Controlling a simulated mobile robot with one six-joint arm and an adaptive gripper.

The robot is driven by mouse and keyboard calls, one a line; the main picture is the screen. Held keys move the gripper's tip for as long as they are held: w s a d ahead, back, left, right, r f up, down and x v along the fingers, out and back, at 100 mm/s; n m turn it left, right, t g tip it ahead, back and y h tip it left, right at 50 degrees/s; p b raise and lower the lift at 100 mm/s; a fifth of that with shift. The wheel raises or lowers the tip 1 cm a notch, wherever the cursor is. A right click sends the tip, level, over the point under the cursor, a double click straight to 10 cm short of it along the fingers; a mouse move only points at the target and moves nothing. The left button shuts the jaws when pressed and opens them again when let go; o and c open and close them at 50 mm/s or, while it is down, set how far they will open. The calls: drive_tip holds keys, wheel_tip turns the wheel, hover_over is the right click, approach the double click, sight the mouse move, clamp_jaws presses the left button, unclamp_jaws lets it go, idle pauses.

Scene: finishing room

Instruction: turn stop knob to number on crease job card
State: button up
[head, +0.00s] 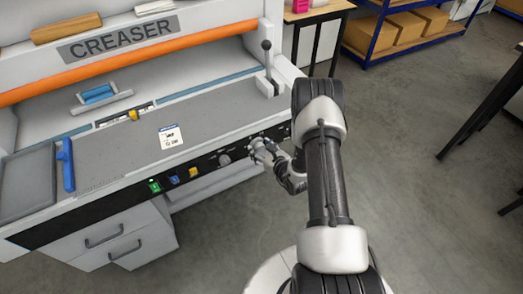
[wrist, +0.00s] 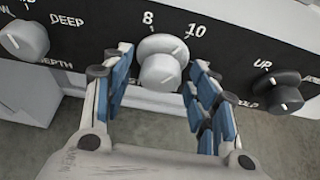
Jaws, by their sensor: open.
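The pale grey stop knob (wrist: 162,62) is in the middle of the wrist view, on the black panel strip. The numbers 8 and 10 are printed above it. A dark mark on it seems to lean to the upper right, toward the 10 side. My gripper (wrist: 158,80) is open, one blue-padded finger on each side of the knob; I cannot tell whether they touch it. In the head view my gripper (head: 262,150) is at the panel's right part and hides the knob. The job card (head: 170,136) lies on the creaser bed; its print is too small to read.
The depth knob (wrist: 25,40) is to the left and a dark knob (wrist: 280,90) to the right. Green (head: 154,186), blue (head: 174,180) and yellow (head: 193,172) buttons are further left. A lever (head: 267,58) stands at the bed's right end.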

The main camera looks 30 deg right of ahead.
drive_tip(key=c, duration=1.1)
drive_tip(key=shift+o, duration=0.2)
drive_tip(key=m+y+b, duration=0.1)
drive_tip(key=m, duration=0.1)
drive_tip(key=m+y+b, duration=0.1)
drive_tip(key=m+y, duration=0.1)
drive_tip(key=shift+d+f, duration=0.1)
drive_tip(key=shift+d, duration=0.1)
drive_tip(key=m+y+b, duration=0.1)
drive_tip(key=m+b, duration=0.1)
drive_tip(key=shift+m+t, duration=0.3)
drive_tip(key=shift+m+t+y+b, duration=0.3)
drive_tip(key=shift+m+y+b, duration=0.25)
drive_tip(key=shift+m, duration=0.25)
drive_tip(key=shift+y, duration=0.25)
